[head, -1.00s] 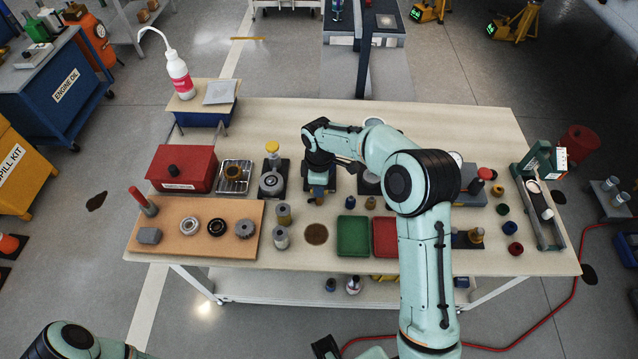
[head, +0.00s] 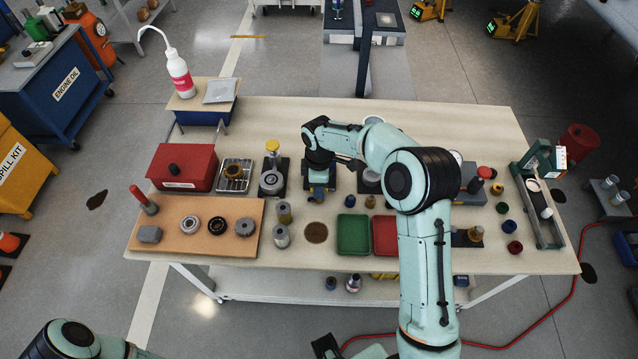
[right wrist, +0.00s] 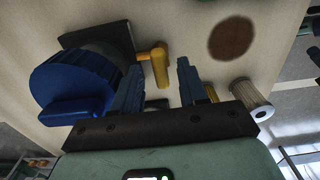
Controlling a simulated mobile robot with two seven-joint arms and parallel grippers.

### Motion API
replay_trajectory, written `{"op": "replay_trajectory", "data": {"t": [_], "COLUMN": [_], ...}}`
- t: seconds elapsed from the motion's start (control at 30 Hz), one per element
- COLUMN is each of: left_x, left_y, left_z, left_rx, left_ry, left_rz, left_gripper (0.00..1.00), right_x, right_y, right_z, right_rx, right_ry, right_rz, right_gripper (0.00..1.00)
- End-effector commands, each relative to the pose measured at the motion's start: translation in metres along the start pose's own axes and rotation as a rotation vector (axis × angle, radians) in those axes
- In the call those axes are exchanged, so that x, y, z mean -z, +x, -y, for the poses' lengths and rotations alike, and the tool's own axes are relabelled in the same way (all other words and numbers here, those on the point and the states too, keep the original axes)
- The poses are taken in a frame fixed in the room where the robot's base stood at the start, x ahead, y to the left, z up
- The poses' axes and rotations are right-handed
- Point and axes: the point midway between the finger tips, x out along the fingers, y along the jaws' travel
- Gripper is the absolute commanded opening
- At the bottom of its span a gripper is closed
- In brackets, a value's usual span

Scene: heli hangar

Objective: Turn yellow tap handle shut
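The yellow tap handle (right wrist: 158,64) shows in the right wrist view as a short bar on a small brass-coloured stem, next to a dark base plate (right wrist: 105,42). My right gripper (right wrist: 157,78) is open. Its two blue fingers stand apart, and the handle shows between and just beyond their tips. I cannot tell whether a finger touches it. In the head view my right gripper (head: 318,186) points down at the table's middle, and it and the wrist cover most of the tap. A dark and teal part at the bottom edge may be my left gripper; its fingers cannot be made out.
A large blue ribbed knob (right wrist: 72,88) is close left of the fingers in the wrist view. A brown disc (head: 316,232), a green tray (head: 353,234) and grey cylinders (head: 281,236) stand in front. A yellow-topped fitting (head: 272,162) is to the left.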

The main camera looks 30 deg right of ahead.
Motion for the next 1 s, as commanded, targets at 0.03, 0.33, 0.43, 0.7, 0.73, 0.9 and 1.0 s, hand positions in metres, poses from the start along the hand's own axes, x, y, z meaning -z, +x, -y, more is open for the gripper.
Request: {"op": "replay_trajectory", "data": {"t": [0.03, 0.33, 0.43, 0.7, 0.73, 0.9, 1.0], "left_x": [0.0, 0.001, 0.002, 0.003, 0.004, 0.004, 0.004], "left_y": [0.0, -0.005, -0.007, -0.014, -0.015, -0.015, -0.015], "left_z": [0.0, -0.002, -0.003, -0.006, -0.006, -0.007, -0.007], "left_rx": [0.0, -0.001, -0.001, -0.002, -0.002, -0.003, -0.003], "left_ry": [0.0, 0.001, 0.001, 0.002, 0.003, 0.003, 0.003], "left_rz": [0.0, -0.002, -0.003, -0.007, -0.007, -0.008, -0.008], "left_gripper": [0.43, 0.43, 0.43, 0.43, 0.43, 0.43, 0.43], "right_x": [0.0, 0.001, 0.001, 0.0, 0.0, 0.0, 0.0], "right_y": [-0.002, -0.05, -0.074, -0.122, -0.125, -0.134, -0.134], "right_z": [0.0, -0.001, -0.001, -0.001, -0.001, 0.0, 0.0], "right_rx": [0.0, -0.006, -0.005, -0.004, -0.003, -0.001, 0.0], "right_ry": [0.0, -0.001, 0.0, 0.0, 0.0, -0.001, -0.001], "right_rz": [0.0, -0.003, -0.003, -0.002, -0.001, 0.0, 0.0], "right_gripper": [0.43, 0.43, 0.43, 0.43, 0.43, 0.43, 0.43]}}
